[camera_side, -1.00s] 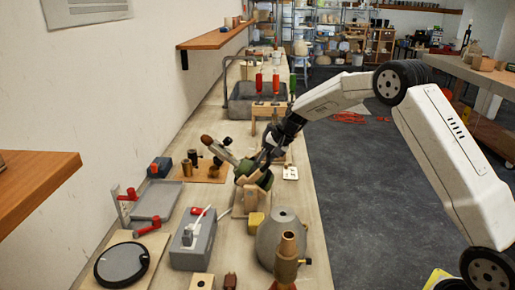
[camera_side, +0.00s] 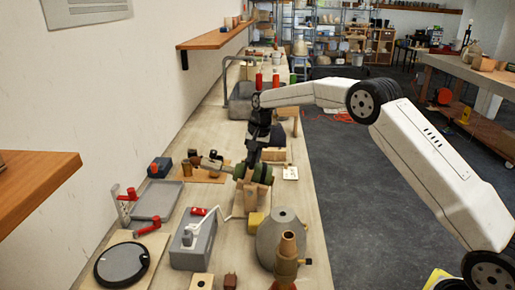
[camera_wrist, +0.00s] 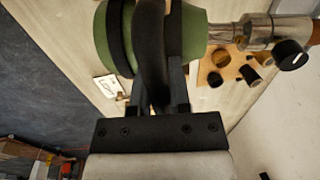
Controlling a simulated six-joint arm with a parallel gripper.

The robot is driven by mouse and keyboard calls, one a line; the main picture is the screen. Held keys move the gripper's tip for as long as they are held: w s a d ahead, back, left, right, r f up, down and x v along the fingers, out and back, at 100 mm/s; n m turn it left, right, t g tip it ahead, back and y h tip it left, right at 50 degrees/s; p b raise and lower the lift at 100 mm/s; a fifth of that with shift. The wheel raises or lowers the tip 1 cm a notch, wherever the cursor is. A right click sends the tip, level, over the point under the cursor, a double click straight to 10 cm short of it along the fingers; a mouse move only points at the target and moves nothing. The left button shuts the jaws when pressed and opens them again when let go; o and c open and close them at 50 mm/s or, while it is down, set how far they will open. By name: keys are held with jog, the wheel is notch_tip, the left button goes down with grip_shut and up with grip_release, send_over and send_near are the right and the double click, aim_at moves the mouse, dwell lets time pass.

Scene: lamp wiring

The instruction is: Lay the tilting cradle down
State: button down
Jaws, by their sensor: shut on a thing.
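The tilting cradle is a green rounded body (camera_side: 262,173) with black bands, on a pale wooden stand (camera_side: 250,197) in the middle of the bench. A metal, dark-tipped stem (camera_side: 215,164) reaches from it to the left and lies nearly level, its outer end slightly higher. My gripper (camera_side: 255,160) comes down on the cradle from above. In the wrist view, my gripper (camera_wrist: 156,98) is shut on a black curved handle (camera_wrist: 152,50) over the green body (camera_wrist: 195,32). The metal stem (camera_wrist: 245,32) sticks out to the right there. The handle hides part of the body.
A grey box with a white cable (camera_side: 192,240) and a grey cone-shaped shade (camera_side: 284,238) stand in front of the stand. A wooden board with dark knobs (camera_side: 205,172) lies to the left. A grey bin (camera_side: 240,101) stands behind. A white tag (camera_side: 290,172) lies at right.

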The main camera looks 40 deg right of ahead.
jog(key=shift+w+a+f, duration=0.1)
jog(key=shift+w+a, duration=0.5)
jog(key=shift+a, duration=0.15)
jog(key=shift+w, duration=0.1)
dwell(0.3)
jog(key=c, duration=0.6)
grip_release()
jog(key=shift+s+d+r, duration=0.15)
jog(key=shift+r, duration=1.15)
jog(key=shift+s+d+r, duration=0.2)
jog(key=shift+r, duration=1.05)
jog(key=shift+s+d+r, duration=0.15)
jog(key=shift+r, duration=1.15)
jog(key=shift+s+a, duration=0.1)
